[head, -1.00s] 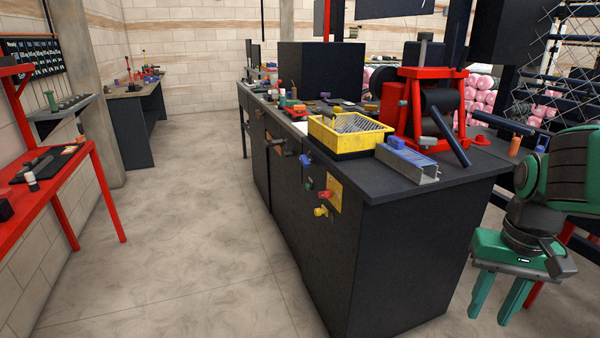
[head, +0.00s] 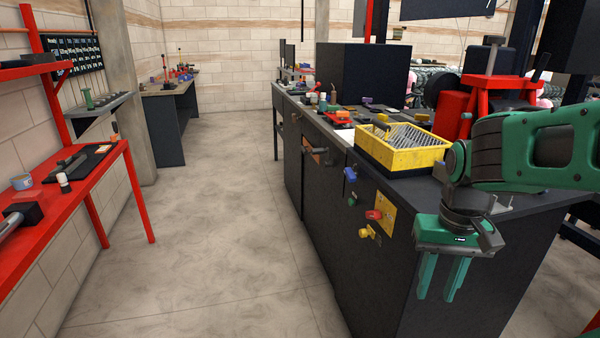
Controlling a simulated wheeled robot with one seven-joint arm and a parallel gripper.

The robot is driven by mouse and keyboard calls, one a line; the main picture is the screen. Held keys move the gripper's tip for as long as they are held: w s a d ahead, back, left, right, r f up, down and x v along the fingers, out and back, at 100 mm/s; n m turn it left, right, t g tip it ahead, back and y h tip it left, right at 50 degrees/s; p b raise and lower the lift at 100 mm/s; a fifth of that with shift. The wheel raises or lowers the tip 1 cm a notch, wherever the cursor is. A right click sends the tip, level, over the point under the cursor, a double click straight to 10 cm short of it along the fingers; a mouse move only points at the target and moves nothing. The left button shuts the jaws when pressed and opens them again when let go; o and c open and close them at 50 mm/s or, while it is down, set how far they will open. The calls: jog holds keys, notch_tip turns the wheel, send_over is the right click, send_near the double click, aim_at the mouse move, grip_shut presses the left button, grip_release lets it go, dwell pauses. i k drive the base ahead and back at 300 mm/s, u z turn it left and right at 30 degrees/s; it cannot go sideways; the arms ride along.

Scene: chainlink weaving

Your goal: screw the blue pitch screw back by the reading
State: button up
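A blue knob (head: 350,174), which may be the blue pitch screw, sticks out of the front face of the dark bench (head: 350,255). A green knob (head: 352,201) sits just below it. A red knob (head: 373,215) and a yellow knob (head: 366,232) are lower right, by a yellow plate (head: 386,212). My gripper (head: 436,298) hangs fingers down in front of the bench, right of and lower than the knobs in the picture. Its two green fingers are apart with nothing between them. No reading for the screw is legible.
A yellow wire basket (head: 402,158) and a red machine (head: 497,95) stand on the bench top, partly behind my arm. A red table (head: 75,198) runs along the left wall, below a dark board (head: 78,42) with small text. The floor (head: 215,215) between is clear.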

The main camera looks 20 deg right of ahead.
aim_at(351, 175)
jog(key=u, duration=0.1)
jog(key=i, duration=1.35)
jog(key=z, duration=0.2)
